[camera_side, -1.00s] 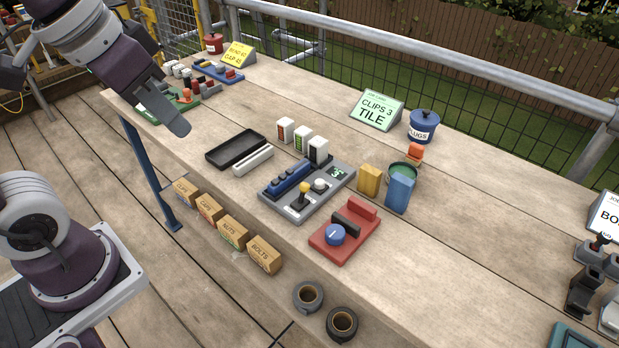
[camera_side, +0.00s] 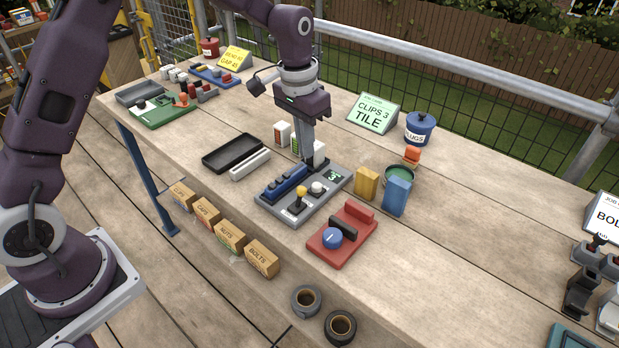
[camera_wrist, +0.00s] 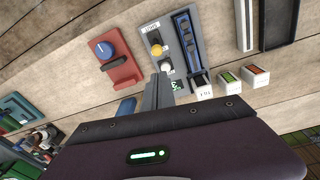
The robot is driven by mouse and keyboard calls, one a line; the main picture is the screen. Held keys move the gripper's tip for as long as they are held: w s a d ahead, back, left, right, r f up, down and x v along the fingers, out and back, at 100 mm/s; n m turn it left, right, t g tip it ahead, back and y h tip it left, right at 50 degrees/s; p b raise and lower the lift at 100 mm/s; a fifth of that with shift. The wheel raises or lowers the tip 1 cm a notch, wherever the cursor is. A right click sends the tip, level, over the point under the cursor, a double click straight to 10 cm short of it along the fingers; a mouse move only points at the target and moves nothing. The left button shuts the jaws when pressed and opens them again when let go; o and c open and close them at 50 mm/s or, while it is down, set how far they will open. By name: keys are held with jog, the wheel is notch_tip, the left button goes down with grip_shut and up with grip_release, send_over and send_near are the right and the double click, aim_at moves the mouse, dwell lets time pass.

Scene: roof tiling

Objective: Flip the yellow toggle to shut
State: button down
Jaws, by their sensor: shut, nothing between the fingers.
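The yellow toggle (camera_side: 301,191) is a yellow ball on a short dark stem, on a grey panel (camera_side: 322,201). It also shows in the wrist view (camera_wrist: 155,49), just beyond my fingertips. I cannot tell for sure which way it leans. A white round knob (camera_side: 317,187) sits beside it, between the toggle and a small green display (camera_side: 333,176). My gripper (camera_side: 310,163) is shut and empty, pointing down at the back edge of the panel. In the wrist view its fingertips (camera_wrist: 160,80) are close to the white knob (camera_wrist: 166,66).
A blue slider block (camera_side: 284,184) lies along the panel's left side. White blocks (camera_side: 283,133) stand behind it. A red base with a blue dial (camera_side: 332,238) is at right front. Yellow (camera_side: 367,183) and blue (camera_side: 397,195) blocks stand right. A black tray (camera_side: 232,153) lies left.

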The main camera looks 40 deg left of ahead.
aim_at(303, 189)
jog(key=f, duration=1)
jog(key=shift+w+d, duration=0.25)
jog(key=shift+w, duration=0.05)
jog(key=shift+s+r+t, duration=0.2)
jog(key=shift+s+t, duration=0.15)
jog(key=shift+t, duration=0.15)
jog(key=shift+s, duration=0.1)
jog(key=s+t, duration=0.2)
jog(key=t, duration=0.1)
jog(key=shift+s+r+t, duration=0.1)
jog(key=shift+r+t, duration=0.2)
jog(key=shift+r, duration=0.05)
jog(key=shift+s+r, duration=0.1)
jog(key=shift+s, duration=0.3)
jog(key=shift+w+r, duration=0.1)
